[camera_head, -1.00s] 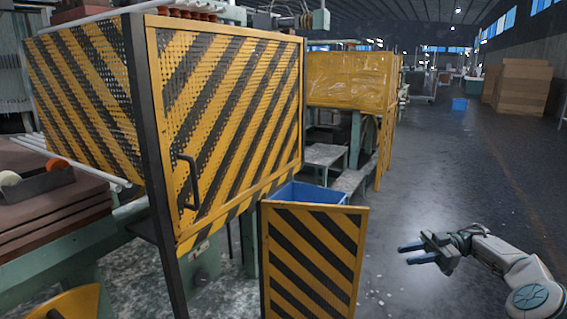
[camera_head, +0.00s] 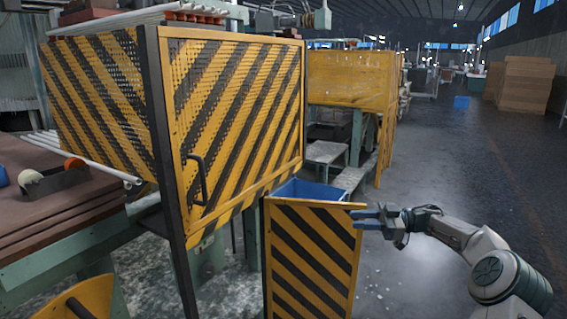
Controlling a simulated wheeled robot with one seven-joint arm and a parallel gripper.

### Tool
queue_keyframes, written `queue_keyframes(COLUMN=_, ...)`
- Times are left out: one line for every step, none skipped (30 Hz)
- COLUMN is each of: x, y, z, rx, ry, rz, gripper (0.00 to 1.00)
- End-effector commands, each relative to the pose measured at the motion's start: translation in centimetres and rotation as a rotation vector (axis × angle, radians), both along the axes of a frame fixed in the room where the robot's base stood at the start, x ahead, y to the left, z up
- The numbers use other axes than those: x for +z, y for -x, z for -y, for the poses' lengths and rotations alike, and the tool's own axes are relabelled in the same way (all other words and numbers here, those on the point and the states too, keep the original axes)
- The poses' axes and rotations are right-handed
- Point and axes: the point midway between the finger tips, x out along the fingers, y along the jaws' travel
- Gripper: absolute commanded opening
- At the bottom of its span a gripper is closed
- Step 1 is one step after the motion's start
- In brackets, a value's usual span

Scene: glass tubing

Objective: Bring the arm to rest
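My arm (camera_head: 492,262) reaches in from the lower right, bent, with its elbow near the right edge. My gripper (camera_head: 366,219) points left, its two blue-tipped fingers apart with a narrow gap. I see nothing between them. The fingertips appear at the upper right edge of the striped panel (camera_head: 312,262); I cannot tell whether they touch it or are in front of it.
A large yellow-and-black striped guard (camera_head: 235,125) with a handle fills the left middle. A blue bin (camera_head: 310,190) is behind the low panel. A brown-topped bench (camera_head: 45,205) stands at left. Open floor (camera_head: 455,150) lies to the right; cardboard boxes (camera_head: 525,83) stand far back.

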Motion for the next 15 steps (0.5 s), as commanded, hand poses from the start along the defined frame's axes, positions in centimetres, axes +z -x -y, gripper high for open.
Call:
queue_keyframes(x=1.9, y=-0.6, z=-1.6, rx=-0.032, ry=0.004, rz=0.016, gripper=0.3)
queue_keyframes(x=2.9, y=-1.2, z=-2.6, rx=-0.062, ry=0.004, rz=0.026, gripper=0.3)
queue_keyframes(x=4.2, y=-1.9, z=-3.9, rx=-0.107, ry=0.004, rz=0.04, gripper=0.3)
queue_keyframes(x=5.3, y=-2.5, z=-4.9, rx=-0.144, ry=0.006, rz=0.049, gripper=0.3)
queue_keyframes(x=6.3, y=-3.0, z=-6.0, rx=-0.185, ry=0.01, rz=0.06, gripper=0.3)
queue_keyframes(x=7.7, y=-3.7, z=-7.3, rx=-0.244, ry=0.016, rz=0.072, gripper=0.3)
queue_keyframes(x=8.7, y=-4.3, z=-8.2, rx=-0.29, ry=0.024, rz=0.078, gripper=0.3)
queue_keyframes(x=9.6, y=-4.7, z=-9.0, rx=-0.337, ry=0.031, rz=0.084, gripper=0.3)
queue_keyframes(x=10.8, y=-5.3, z=-9.9, rx=-0.402, ry=0.043, rz=0.092, gripper=0.3)
queue_keyframes(x=11.6, y=-5.6, z=-10.5, rx=-0.45, ry=0.055, rz=0.095, gripper=0.3)
queue_keyframes(x=12.4, y=-6.0, z=-11.0, rx=-0.5, ry=0.067, rz=0.096, gripper=0.3)
queue_keyframes(x=13.3, y=-6.3, z=-11.6, rx=-0.567, ry=0.086, rz=0.097, gripper=0.3)
queue_keyframes(x=13.9, y=-6.4, z=-11.8, rx=-0.618, ry=0.101, rz=0.096, gripper=0.3)
queue_keyframes(x=14.6, y=-6.5, z=-12.1, rx=-0.667, ry=0.119, rz=0.095, gripper=0.3)
queue_keyframes(x=15.3, y=-6.6, z=-12.2, rx=-0.736, ry=0.143, rz=0.09, gripper=0.3)
